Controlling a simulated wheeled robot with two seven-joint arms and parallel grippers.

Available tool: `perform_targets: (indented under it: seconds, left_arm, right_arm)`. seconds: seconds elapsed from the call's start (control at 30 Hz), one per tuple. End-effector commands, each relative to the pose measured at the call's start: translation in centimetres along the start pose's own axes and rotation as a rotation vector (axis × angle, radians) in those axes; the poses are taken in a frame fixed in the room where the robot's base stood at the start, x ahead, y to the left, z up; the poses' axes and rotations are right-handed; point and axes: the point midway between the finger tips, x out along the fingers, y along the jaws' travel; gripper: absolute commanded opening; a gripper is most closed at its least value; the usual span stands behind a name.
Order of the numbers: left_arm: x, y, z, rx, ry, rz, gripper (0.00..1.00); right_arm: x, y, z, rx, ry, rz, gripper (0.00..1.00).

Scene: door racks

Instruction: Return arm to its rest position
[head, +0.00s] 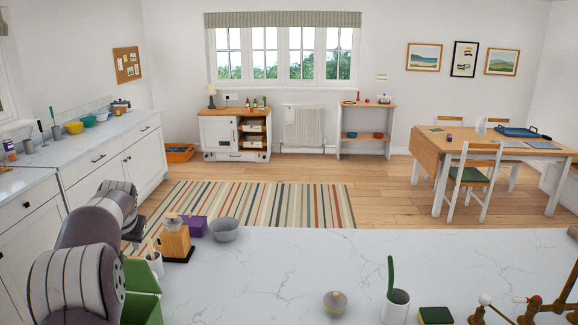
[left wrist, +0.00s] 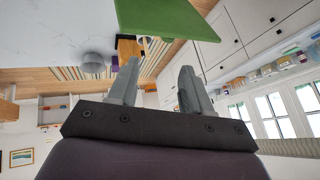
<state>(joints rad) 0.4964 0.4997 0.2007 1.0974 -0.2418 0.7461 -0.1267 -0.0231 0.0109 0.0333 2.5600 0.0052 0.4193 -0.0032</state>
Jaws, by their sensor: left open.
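My left arm (head: 75,285) comes in at the lower left of the head view, bent over the left end of the marble counter (head: 290,265). My left gripper (left wrist: 158,68) shows clearly in the left wrist view, its two grey fingers apart with nothing between them. A green open container (head: 140,290) stands right beside the arm; its green panel (left wrist: 165,20) lies beyond the fingertips in the wrist view. In the head view, the gripper's fingers are not clearly made out. My right gripper is not in view.
Near the arm stand a wooden block (head: 176,245), a purple box (head: 195,227), a grey bowl (head: 224,229) and a white utensil cup (head: 155,263). The counter's middle is clear.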

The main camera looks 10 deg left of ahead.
Motion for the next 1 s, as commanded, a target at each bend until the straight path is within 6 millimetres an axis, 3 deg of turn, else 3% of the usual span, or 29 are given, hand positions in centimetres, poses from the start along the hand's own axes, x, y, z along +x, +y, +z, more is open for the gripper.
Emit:
perform_targets:
  seconds: [0.07, 0.17, 0.2, 0.33, 0.4, 0.53, 0.6, 0.7, 0.93, 0.97, 1.0]
  left_arm:
    - [1.8, 2.2, 3.6, -0.024, -0.068, 0.05, 0.49]
    - [1.9, 8.3, 9.9, -0.036, -0.157, 0.148, 0.49]
    - [1.2, 11.2, 12.9, -0.032, -0.197, 0.19, 0.49]
    - [-2.6, 18.8, 23.0, 0.013, -0.312, 0.292, 0.49]
    - [-4.8, 21.4, 28.0, 0.051, -0.362, 0.328, 0.49]
    - [-8.2, 23.8, 34.7, 0.135, -0.417, 0.371, 0.49]
    - [-9.4, 24.6, 36.4, 0.187, -0.415, 0.389, 0.49]
    - [-10.2, 25.6, 35.9, 0.228, -0.378, 0.406, 0.49]
    - [-10.2, 25.6, 35.9, 0.231, -0.381, 0.406, 0.49]
    - [-10.2, 25.6, 35.9, 0.231, -0.381, 0.406, 0.43]
    - [-10.2, 25.6, 35.9, 0.231, -0.382, 0.406, 0.43]
  right_arm:
    - [0.1, 0.0, 0.0, 0.0, 0.0, 0.0, 0.43]
    - [0.6, 0.0, 0.1, 0.0, 0.0, 0.0, 0.43]
    - [0.8, 0.0, 0.1, 0.0, 0.0, 0.0, 0.43]
    - [1.6, 0.0, 0.2, 0.0, 0.0, 0.0, 0.43]
    - [2.0, 0.0, 0.2, 0.0, 0.0, 0.0, 0.43]
    - [2.5, 0.0, 0.3, 0.0, 0.0, 0.0, 0.43]
    - [2.9, 0.0, 0.3, 0.0, 0.0, 0.0, 0.43]
    - [3.0, 0.0, 0.4, 0.0, 0.0, 0.0, 0.43]
    - [2.9, 0.0, 0.3, 0.0, 0.0, 0.0, 0.43]
    - [2.9, 0.0, 0.3, 0.0, 0.0, 0.0, 0.43]
    - [2.9, 0.0, 0.3, 0.0, 0.0, 0.0, 0.43]
